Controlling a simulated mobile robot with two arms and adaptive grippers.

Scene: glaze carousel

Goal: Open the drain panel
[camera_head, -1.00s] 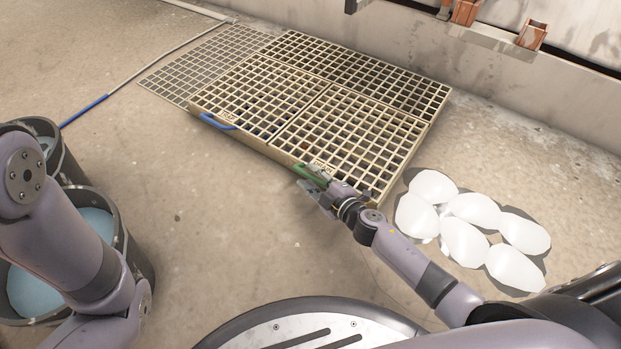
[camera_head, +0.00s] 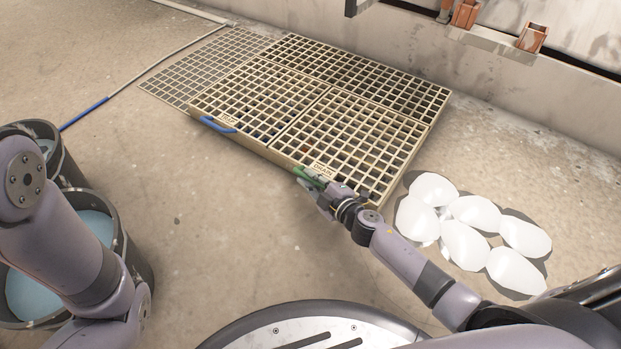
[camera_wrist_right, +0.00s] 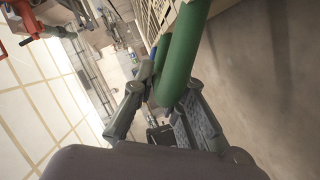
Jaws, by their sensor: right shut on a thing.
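The drain panel (camera_head: 352,128) is a beige grid panel on the right front of the raised grating, with a small label plate (camera_head: 322,169) on its front edge. Its green handle (camera_head: 301,173) sticks out at that edge, and it fills the middle of the right wrist view (camera_wrist_right: 180,62). My right gripper (camera_head: 318,184) is at the handle, its fingers (camera_wrist_right: 160,115) closed around the green bar. The panel looks flat, level with its neighbours. My left arm (camera_head: 65,225) is at the left; its gripper is out of view.
A neighbouring grid panel with a blue handle (camera_head: 217,124) lies to the left. White rounded pieces (camera_head: 463,244) lie on the floor at right. Buckets of blue liquid (camera_head: 85,255) stand at left. A hose (camera_head: 85,112) runs along the floor. Floor before the grating is clear.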

